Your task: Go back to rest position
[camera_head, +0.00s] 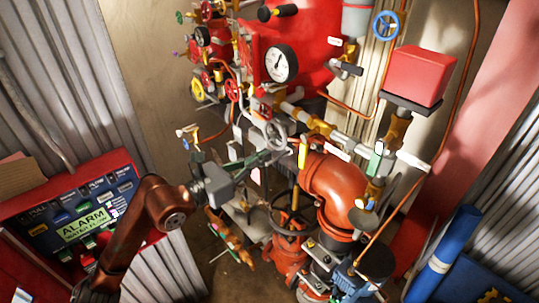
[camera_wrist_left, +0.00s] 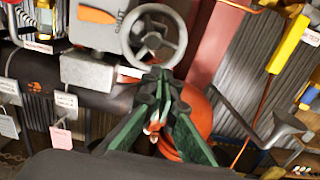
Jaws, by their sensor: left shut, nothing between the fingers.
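My left gripper (camera_head: 272,155) reaches in from the left on its copper-brown arm, in front of the red valve assembly. In the left wrist view its green-sided fingers (camera_wrist_left: 158,82) meet at their tips, shut with nothing held. The tips are just below a grey handwheel (camera_wrist_left: 153,36), which shows in the head view (camera_head: 276,134) by the fingertips. I cannot tell whether they touch. A large orange-red pipe elbow (camera_head: 335,183) is to the right of the gripper. My right gripper is not in view.
A red alarm panel (camera_head: 84,229) is at the left, beside my arm. A pressure gauge (camera_head: 281,63) and a red box (camera_head: 418,76) are above. A blue cylinder (camera_head: 442,256) stands at the right. Tags (camera_wrist_left: 62,138) hang at the wrist view's left.

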